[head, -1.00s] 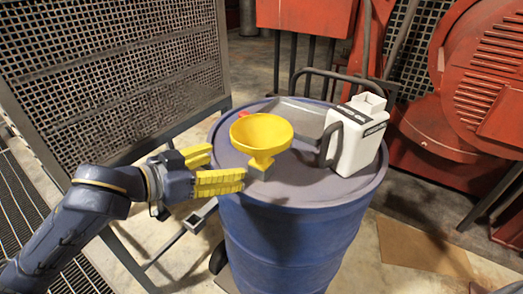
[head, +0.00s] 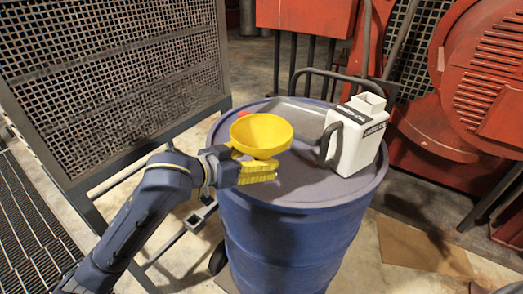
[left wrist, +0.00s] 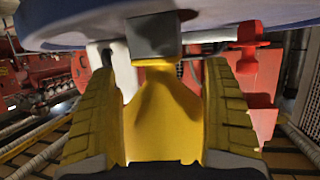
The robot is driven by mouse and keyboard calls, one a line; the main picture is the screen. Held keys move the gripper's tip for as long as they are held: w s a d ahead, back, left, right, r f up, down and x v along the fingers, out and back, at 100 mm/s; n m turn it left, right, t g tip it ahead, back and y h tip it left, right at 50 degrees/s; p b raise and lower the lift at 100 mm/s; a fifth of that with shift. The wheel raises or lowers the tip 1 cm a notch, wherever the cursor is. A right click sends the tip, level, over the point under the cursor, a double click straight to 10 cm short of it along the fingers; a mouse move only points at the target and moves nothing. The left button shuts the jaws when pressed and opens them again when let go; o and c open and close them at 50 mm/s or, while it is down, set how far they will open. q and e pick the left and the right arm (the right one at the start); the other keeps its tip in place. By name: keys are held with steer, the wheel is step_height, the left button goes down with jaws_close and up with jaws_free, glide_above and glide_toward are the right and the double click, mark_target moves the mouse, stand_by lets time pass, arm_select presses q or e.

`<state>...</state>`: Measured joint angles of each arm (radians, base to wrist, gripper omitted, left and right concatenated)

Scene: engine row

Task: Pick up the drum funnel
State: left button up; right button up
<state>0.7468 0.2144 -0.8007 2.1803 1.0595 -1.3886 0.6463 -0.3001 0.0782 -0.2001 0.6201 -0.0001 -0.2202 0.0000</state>
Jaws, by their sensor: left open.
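The yellow drum funnel (head: 261,135) stands upright on the left part of the blue drum's top (head: 312,180), its wide bowl facing up. My left gripper (head: 262,169) is open at the funnel's neck, just below the bowl, and one finger hides the lower part of the funnel in the head view. In the left wrist view the funnel (left wrist: 163,115) lies between the two ribbed yellow fingers, with its grey lower end (left wrist: 153,36) against the drum top. I cannot tell whether the fingers touch it. My right gripper is not in view.
A white jug (head: 357,137) with a dark handle stands on the drum to the right of the funnel. A small red item (head: 243,114) shows behind the funnel. A perforated metal panel (head: 110,70) stands at the left, and red machinery (head: 480,80) at the right.

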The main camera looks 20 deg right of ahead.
arm_select(q)
steer(key=shift+x, duration=1.15)
steer(key=c, duration=1.7)
steer(key=shift+o, duration=0.2)
steer(key=shift+r, duration=0.15)
